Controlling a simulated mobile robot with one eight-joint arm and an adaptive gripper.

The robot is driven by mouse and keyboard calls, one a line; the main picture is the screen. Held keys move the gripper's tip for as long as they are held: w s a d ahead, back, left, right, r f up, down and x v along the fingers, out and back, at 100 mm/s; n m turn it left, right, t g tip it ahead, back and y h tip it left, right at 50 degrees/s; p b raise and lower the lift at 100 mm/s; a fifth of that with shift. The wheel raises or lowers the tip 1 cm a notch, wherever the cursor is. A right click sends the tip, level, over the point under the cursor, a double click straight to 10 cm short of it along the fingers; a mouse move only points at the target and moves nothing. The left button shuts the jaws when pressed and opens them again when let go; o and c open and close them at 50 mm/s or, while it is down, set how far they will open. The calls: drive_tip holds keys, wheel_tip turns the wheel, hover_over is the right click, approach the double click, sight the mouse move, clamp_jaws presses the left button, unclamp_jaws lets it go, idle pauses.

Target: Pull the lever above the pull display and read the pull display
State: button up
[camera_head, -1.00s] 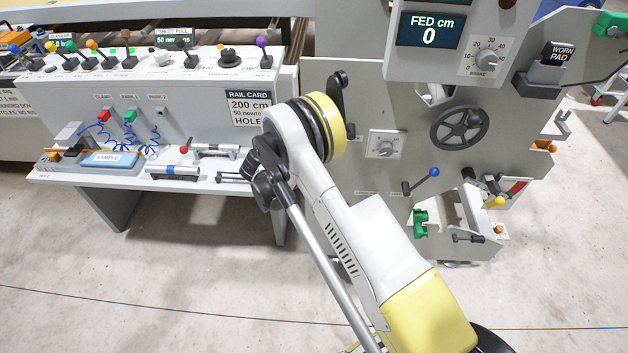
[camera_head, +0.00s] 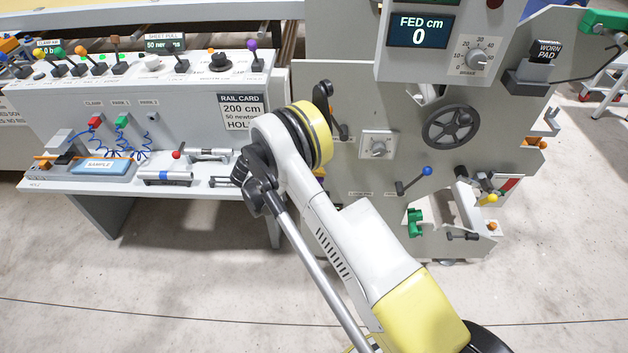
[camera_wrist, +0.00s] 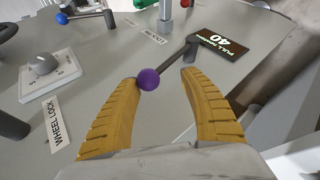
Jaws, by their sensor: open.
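In the wrist view a lever with a purple ball knob (camera_wrist: 149,79) and a dark shaft runs up and right to a pivot on the grey panel. Next to the pivot is the pull display (camera_wrist: 225,42), a dark screen seen upside down, marked PULL newtons and showing 40. My gripper (camera_wrist: 161,77) is open. Its two yellow ribbed fingers stand either side of the lever; the knob is close to the left fingertip and overlaps it in view. Whether they touch is unclear. In the head view my arm hides my gripper, this lever and this display.
A dial (camera_wrist: 42,66) and a WHEEL LOCK label (camera_wrist: 53,125) lie left of the fingers. A blue-knobbed lever (camera_head: 427,171) and a handwheel (camera_head: 450,127) are on the same panel. A bench (camera_head: 75,190) with several tools stands at left. The floor in front is clear.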

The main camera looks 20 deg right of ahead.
drive_tip(key=v, duration=1.2)
